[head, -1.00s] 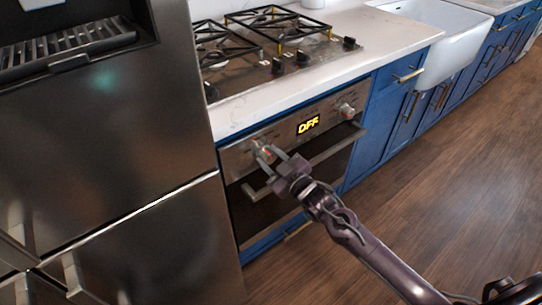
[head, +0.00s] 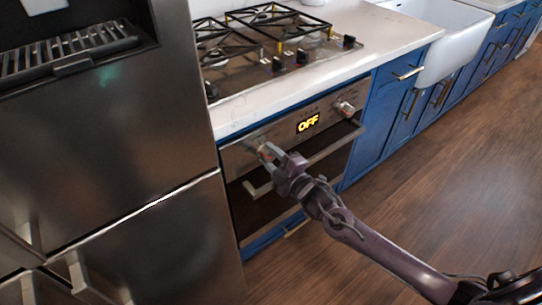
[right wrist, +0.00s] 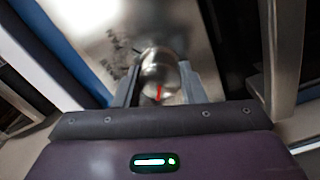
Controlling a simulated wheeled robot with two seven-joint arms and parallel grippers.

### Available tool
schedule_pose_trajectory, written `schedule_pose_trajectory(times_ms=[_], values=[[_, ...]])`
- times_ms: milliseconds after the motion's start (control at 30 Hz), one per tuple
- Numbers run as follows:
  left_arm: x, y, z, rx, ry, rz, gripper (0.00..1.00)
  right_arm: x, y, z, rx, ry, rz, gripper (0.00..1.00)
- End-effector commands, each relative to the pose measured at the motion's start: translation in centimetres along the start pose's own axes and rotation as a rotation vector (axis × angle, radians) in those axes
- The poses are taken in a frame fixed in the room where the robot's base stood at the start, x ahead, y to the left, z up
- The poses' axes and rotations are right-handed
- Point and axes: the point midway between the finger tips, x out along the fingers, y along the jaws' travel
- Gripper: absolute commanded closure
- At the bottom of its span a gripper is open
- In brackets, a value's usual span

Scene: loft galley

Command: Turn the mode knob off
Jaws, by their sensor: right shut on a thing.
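The oven has two knobs on its front panel. The left knob (head: 264,152) is round and metallic. In the right wrist view this knob (right wrist: 160,75) shows a red pointer mark and sits between the two fingers. My right gripper (head: 268,152) is shut on it, partly hiding it in the head view. The other knob (head: 345,108) is at the right of the panel and nothing touches it. The oven display (head: 308,123) between them reads OFF in yellow. I cannot tell from the frames which knob is the mode knob. My left gripper is not in view.
The oven handle (head: 310,160) runs across the door just below the panel, close to my right gripper. A steel fridge (head: 110,150) stands at the left. The countertop (head: 400,45) with a gas hob lies above the oven. The wooden floor (head: 440,190) at right is clear.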

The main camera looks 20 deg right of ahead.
Motion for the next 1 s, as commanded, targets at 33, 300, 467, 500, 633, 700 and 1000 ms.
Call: schedule_pose_trajectory(times_ms=[33, 300, 467, 500, 633, 700, 1000], values=[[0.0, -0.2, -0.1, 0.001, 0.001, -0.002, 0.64, 0.0, 0.0, 0.0, -0.014, 0.000, -0.001, 0.86], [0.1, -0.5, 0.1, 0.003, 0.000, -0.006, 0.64, 0.0, -0.1, 0.0, -0.053, 0.001, -0.001, 0.86], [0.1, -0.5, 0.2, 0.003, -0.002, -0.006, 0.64, 0.0, -0.1, 0.0, -0.056, 0.001, -0.001, 0.86], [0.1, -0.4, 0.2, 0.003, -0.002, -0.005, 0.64, 0.0, -0.1, 0.0, -0.056, 0.001, -0.001, 0.86], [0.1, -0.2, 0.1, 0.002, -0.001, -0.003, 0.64, 0.0, -0.1, 0.0, -0.056, 0.001, -0.002, 0.86], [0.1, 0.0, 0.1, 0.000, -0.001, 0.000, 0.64, 0.0, -0.1, 0.0, -0.055, 0.000, -0.002, 0.57], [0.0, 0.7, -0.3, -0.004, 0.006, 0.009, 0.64, 0.0, -0.1, 0.0, -0.054, 0.000, -0.001, 0.42]])
